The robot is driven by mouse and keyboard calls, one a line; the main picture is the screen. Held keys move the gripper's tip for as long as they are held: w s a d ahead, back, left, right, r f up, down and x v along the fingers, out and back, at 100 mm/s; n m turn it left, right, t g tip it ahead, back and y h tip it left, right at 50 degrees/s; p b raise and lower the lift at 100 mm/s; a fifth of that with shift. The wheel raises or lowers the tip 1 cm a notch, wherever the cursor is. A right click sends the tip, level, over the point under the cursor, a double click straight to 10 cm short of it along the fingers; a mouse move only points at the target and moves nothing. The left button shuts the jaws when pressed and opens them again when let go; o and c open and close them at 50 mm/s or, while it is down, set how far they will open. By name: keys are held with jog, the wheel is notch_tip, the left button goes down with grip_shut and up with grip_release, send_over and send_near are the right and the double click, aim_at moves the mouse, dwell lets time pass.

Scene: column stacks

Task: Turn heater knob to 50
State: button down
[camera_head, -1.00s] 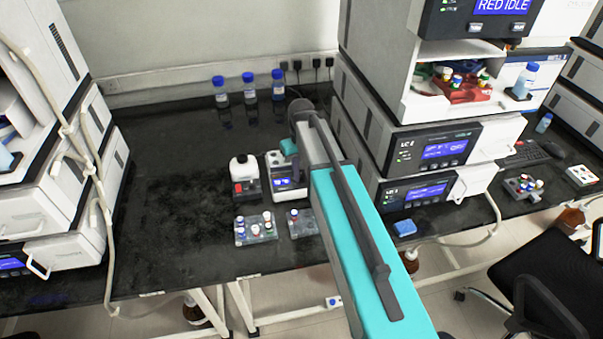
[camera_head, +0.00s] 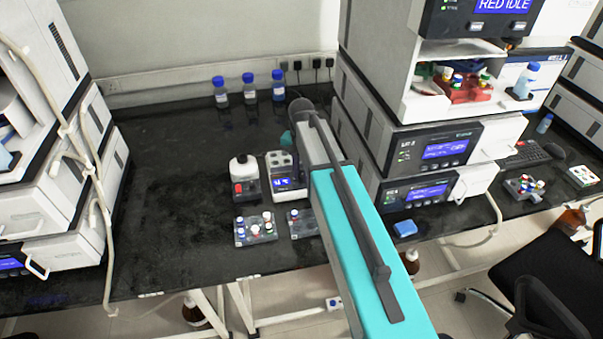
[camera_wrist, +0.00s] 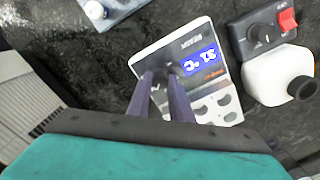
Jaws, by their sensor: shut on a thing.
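The heater (camera_head: 291,194) is a white unit with a blue lit display and a block of holes, on the black bench left of my arm. In the wrist view the heater (camera_wrist: 147,64) shows upside down, its display (camera_wrist: 199,60) lit with digits that I cannot read surely. My gripper (camera_wrist: 160,73) has its two dark fingers down at the heater's front panel, beside the display, shut on the small dark knob (camera_wrist: 168,67). The fingers hide part of the knob, so its pointer cannot be seen. In the head view my arm hides the fingers.
A white bottle unit with a red switch (camera_head: 238,187) stands close left of the heater; it also shows in the wrist view (camera_wrist: 288,20). Vial racks (camera_head: 255,230) sit in front. Stacked instruments (camera_head: 430,150) rise at right. The bench at left is clear.

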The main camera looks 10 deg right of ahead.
aim_at(302, 175)
jog(key=shift+m, duration=0.6)
jog(key=c, duration=1.6)
grip_release()
jog(key=shift+r, duration=0.15)
jog(key=shift+r+b, duration=1.4)
jog(key=shift+r, duration=5.4)
